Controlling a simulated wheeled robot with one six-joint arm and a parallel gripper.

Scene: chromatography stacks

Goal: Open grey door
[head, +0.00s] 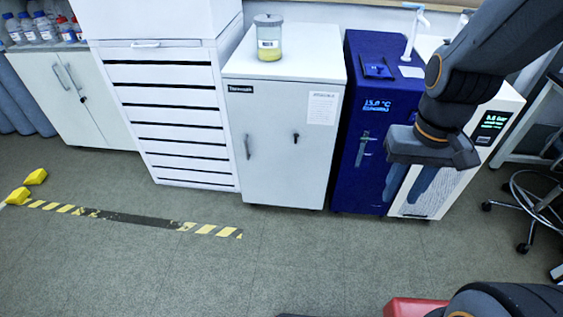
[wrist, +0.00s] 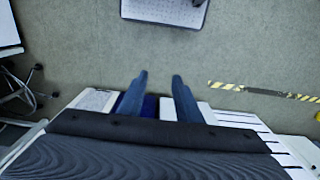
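The grey door (head: 280,165) is the front of a light grey cabinet in the middle of the head view. It looks closed. It has an upright bar handle (head: 247,147) near its left edge and a small dark lock or knob (head: 296,137) right of centre. My gripper (head: 406,190) hangs to the right of this door, in front of the blue and white units. Its two blue fingers are apart with nothing between them. They also show apart in the wrist view (wrist: 160,76). I cannot pick out the door handle in the wrist view.
A blue unit (head: 366,150) with its own handle stands right of the grey cabinet, then a white unit (head: 435,190). A white drawer stack (head: 185,125) stands left. A jar (head: 268,38) sits on the grey cabinet.

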